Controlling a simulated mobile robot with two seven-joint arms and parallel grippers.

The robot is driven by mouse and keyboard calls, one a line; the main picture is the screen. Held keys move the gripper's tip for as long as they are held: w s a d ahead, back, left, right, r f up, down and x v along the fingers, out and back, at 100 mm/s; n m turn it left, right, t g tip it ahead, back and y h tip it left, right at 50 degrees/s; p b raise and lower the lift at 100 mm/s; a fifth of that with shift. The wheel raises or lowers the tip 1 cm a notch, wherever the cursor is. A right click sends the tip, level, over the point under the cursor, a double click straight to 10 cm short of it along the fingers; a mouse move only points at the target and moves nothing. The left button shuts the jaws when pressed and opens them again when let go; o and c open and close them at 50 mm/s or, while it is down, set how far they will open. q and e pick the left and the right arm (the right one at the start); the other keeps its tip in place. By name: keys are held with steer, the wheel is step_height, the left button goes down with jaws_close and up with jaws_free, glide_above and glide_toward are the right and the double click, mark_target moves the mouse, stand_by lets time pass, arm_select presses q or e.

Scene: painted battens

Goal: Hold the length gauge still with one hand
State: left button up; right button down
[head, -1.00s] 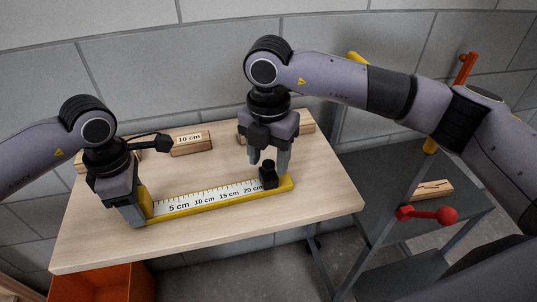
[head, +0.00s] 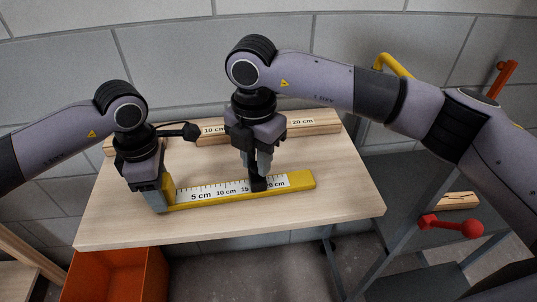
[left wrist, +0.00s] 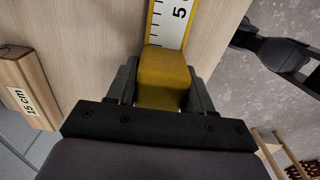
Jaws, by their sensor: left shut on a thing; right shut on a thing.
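The length gauge (head: 300,181) is a yellow bar with a white scale, lying along the front part of the pale table. My left gripper (head: 160,198) is shut on the yellow block at its left end. The left wrist view shows this yellow block (left wrist: 163,72) between the fingers, with the 5 cm mark beyond it. A black slider (head: 258,184) sits on the gauge between the 15 and 20 cm marks, partly hiding the scale. My right gripper (head: 260,172) points down and is shut on the slider.
Wooden battens labelled 10 cm (head: 212,130) and 20 cm (head: 303,122) lie along the table's back. A 15 cm batten (left wrist: 22,92) shows in the left wrist view. An orange bin (head: 115,274) stands below the front edge.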

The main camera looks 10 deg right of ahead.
steer(key=shift+r, duration=0.1)
steer(key=c, duration=0.9)
jaws_free()
step_height(320, 180, up, 12)
arm_select(q)
steer(key=o, duration=1.3)
steer(key=shift+o, duration=0.2)
